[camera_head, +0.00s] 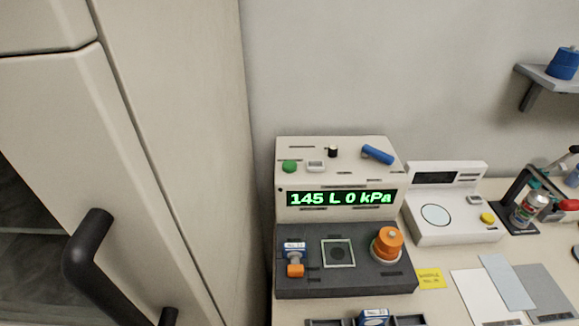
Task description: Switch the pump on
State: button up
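A beige and dark grey machine (337,154) stands on the bench. Its green display (341,198) reads "145 L 0 kPa". On its upper panel are a green button (289,166), a small white switch-like part (316,166), a black knob (333,151) and a blue lever (378,154) lying at a slant. No part is legibly marked as the pump switch. My gripper is not in view.
A tall beige cabinet with a black handle (88,252) fills the left. A white scale-like device (451,231), a yellow note (431,278), flat sheets (486,298) and a stand with a can (529,207) are to the right. A shelf (531,85) juts from the wall.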

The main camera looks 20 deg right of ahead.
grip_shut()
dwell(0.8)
